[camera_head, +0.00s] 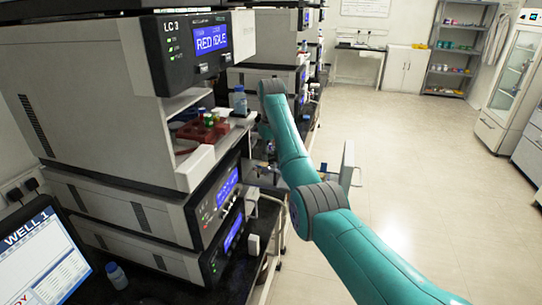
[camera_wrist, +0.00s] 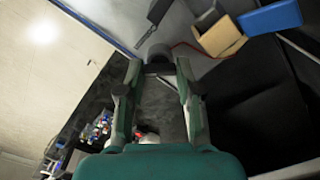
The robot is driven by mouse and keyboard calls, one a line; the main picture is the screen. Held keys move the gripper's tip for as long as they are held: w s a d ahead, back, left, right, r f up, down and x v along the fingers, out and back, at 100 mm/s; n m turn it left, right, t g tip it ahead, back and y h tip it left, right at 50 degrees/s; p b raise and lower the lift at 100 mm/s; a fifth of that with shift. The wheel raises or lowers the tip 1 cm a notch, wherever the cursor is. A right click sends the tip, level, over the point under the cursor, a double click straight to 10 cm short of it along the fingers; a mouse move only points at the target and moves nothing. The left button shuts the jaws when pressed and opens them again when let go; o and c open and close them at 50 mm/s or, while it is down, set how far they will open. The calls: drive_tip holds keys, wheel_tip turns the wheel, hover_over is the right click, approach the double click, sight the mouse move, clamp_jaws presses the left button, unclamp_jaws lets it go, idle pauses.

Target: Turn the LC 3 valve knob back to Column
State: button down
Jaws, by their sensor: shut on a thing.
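The LC 3 stack stands at the left in the head view, with its label on the dark top panel (camera_head: 175,45) and a blue display (camera_head: 210,39) that seems to read "RED IDLE". In the wrist view my gripper (camera_wrist: 158,67) has its two fingers closed around a dark rounded knob (camera_wrist: 154,50), which shows between and just beyond the fingertips. The knob's pointer and any Column marking cannot be made out. In the head view my teal arm reaches along the right side of the stack, and the knob cannot be made out there.
Lower modules (camera_head: 140,215) with blue displays sit under the top unit. A red tray (camera_head: 200,130) with small vials and a bottle (camera_head: 240,100) stand beside the arm. A monitor (camera_head: 40,255) is at lower left. The aisle floor (camera_head: 410,150) at right is clear.

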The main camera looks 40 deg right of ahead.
drive_tip(key=c, duration=0.8)
unclamp_jaws()
drive_tip(key=shift+o, duration=0.2)
